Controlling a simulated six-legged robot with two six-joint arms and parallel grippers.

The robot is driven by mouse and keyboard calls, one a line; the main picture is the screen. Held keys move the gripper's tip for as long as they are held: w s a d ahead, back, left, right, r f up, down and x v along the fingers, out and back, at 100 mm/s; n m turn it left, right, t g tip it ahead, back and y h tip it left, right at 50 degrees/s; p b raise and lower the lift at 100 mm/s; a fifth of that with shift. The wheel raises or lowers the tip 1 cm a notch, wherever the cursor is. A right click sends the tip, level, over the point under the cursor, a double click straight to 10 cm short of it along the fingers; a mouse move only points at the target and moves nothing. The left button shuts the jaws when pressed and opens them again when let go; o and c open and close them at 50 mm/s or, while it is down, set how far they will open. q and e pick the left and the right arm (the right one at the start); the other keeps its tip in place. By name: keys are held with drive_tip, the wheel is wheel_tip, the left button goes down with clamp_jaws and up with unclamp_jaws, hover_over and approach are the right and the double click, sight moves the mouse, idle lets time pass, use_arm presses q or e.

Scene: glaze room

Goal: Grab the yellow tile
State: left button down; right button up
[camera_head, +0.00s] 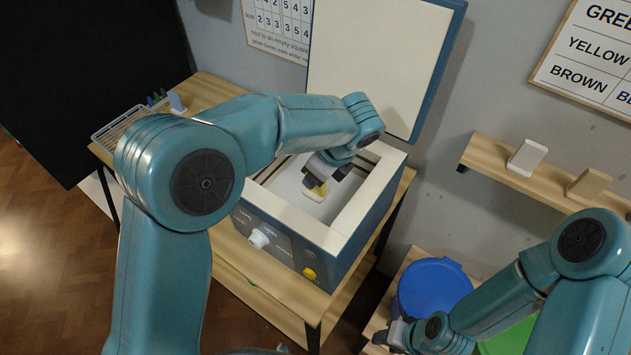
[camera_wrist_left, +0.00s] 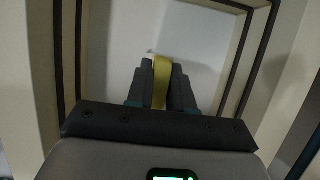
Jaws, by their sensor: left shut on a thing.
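The yellow tile (camera_head: 317,194) is inside the open kiln (camera_head: 351,213), low in its pale chamber. My left gripper (camera_head: 323,183) reaches down into the kiln from above and is shut on the tile. In the left wrist view the tile (camera_wrist_left: 161,80) stands on edge between the two fingers (camera_wrist_left: 160,88), its top edge showing past the fingertips. I cannot tell whether the tile touches the kiln floor. My right gripper (camera_head: 392,336) is low in the head view, away from the kiln; its opening is not clear.
The kiln's raised lid (camera_head: 375,62) stands behind the chamber, and its rim surrounds my left gripper. A wire rack (camera_head: 122,124) lies on the table's left. A wall shelf (camera_head: 490,160) holds a white and a tan piece. A blue-lidded bin (camera_head: 432,287) is near my right arm.

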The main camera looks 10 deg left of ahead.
use_arm(q)
drive_tip(key=shift+r, duration=0.15)
wheel_tip(320, 180, up, 20)
drive_tip(key=p, duration=0.1)
idle(0.4)
